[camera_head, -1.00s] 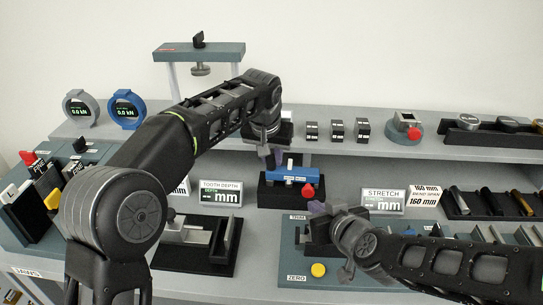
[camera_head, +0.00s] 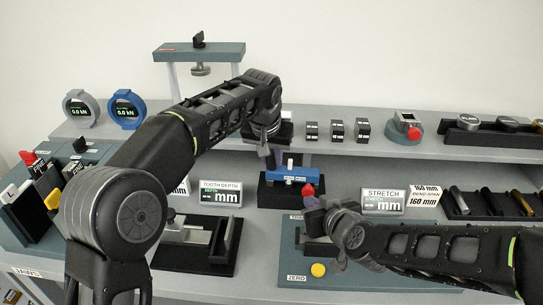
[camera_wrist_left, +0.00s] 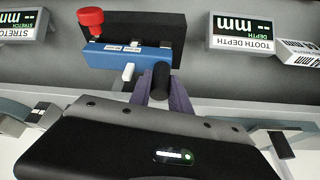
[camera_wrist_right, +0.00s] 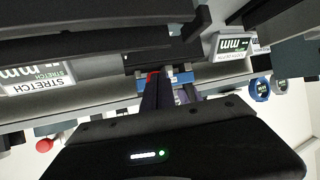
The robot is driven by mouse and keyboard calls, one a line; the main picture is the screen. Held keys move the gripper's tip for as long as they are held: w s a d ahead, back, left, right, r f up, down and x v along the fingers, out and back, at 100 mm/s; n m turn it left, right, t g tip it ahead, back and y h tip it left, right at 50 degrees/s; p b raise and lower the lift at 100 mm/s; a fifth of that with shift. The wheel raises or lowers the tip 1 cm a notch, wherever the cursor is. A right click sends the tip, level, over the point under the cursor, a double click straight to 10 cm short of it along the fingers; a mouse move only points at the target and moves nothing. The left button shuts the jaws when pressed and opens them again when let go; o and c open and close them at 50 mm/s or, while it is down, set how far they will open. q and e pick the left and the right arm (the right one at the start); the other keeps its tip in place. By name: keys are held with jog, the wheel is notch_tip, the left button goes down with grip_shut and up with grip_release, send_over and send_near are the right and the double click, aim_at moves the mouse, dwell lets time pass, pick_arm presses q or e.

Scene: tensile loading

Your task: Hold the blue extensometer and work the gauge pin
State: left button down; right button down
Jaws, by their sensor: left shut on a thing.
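The blue extensometer (camera_head: 287,175) sits at its black holder in the middle of the bench. It has a red knob (camera_head: 308,189) at its right end and a small white pin (camera_wrist_left: 128,72) on its side in the left wrist view. My left gripper (camera_wrist_left: 166,96) is shut on the extensometer's black round grip (camera_wrist_left: 160,80), close against the blue body (camera_wrist_left: 135,56). My right gripper (camera_head: 311,201) has its fingertips at or just below the red knob. In the right wrist view its fingers (camera_wrist_right: 157,92) are close together and partly hide the knob; contact is unclear.
The black holder (camera_head: 266,195) stands behind the extensometer. A stretch display (camera_head: 383,201) is to the right and a tooth depth display (camera_head: 220,194) to the left. A teal panel with a yellow button (camera_head: 318,270) lies below my right gripper. A shelf runs above.

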pick_arm(q)
jog(key=shift+f, duration=0.1)
pick_arm(e)
jog(key=shift+w, duration=1.45)
jog(key=s+r, duration=0.4)
jog(key=s, duration=0.1)
dwell(0.8)
pick_arm(q)
jog(key=c, duration=1.1)
grip_release()
jog(key=shift+c, duration=0.2)
jog(key=shift+r, duration=0.2)
jog(key=v, duration=1.1)
jog(key=shift+s+r, duration=0.1)
jog(key=shift+r, duration=0.25)
